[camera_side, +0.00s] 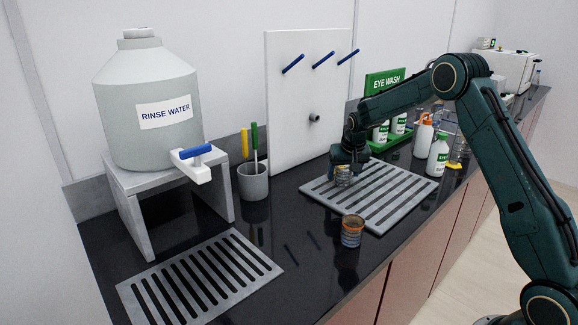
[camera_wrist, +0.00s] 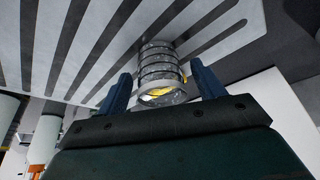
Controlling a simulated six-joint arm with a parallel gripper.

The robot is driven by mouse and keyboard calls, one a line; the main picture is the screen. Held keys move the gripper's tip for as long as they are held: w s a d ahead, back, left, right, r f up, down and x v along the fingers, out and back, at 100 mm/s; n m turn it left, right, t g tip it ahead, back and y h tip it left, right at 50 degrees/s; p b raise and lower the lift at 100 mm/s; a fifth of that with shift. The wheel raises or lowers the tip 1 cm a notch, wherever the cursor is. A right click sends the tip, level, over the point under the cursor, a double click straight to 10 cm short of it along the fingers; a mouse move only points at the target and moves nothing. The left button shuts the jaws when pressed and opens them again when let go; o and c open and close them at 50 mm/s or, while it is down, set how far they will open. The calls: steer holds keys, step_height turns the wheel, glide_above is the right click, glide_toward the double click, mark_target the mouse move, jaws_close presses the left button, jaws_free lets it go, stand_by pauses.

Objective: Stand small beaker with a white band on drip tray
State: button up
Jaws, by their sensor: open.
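A small ribbed glass beaker (camera_side: 343,177) stands on the far slatted drip tray (camera_side: 400,197), near its back left part. In the wrist view the beaker (camera_wrist: 158,72) has a pale band at its near rim and some yellow showing at its mouth. My gripper (camera_side: 347,165) is open, with its fingers (camera_wrist: 160,92) on either side of the beaker's near end. Whether either finger touches it I cannot tell. A second small beaker (camera_side: 352,231), with an orange band, stands on the dark counter in front of the tray.
Another slatted tray (camera_side: 137,304) lies empty at front left, below the rinse water tank (camera_side: 150,100). A grey cup (camera_side: 253,183) holds brushes. A pegboard (camera_side: 300,130) stands behind; bottles (camera_side: 438,155) and the eye wash station (camera_side: 385,82) are at right.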

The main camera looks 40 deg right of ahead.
steer(key=v, duration=1.1)
stand_by(0.4)
steer(key=s+a+r+n+y, duration=0.1)
steer(key=s+a+r+n, duration=0.2)
steer(key=s+a+r, duration=0.95)
steer(key=s+a+f+n, duration=0.1)
steer(key=s+a, duration=0.3)
steer(key=s, duration=0.7)
steer(key=s+a+f+n+t+y, duration=0.1)
steer(key=s+a+f+n, duration=0.1)
steer(key=s, duration=0.9)
steer(key=shift+s+a+f+t, duration=0.3)
steer(key=shift+a+f, duration=0.4)
steer(key=shift+a, duration=0.3)
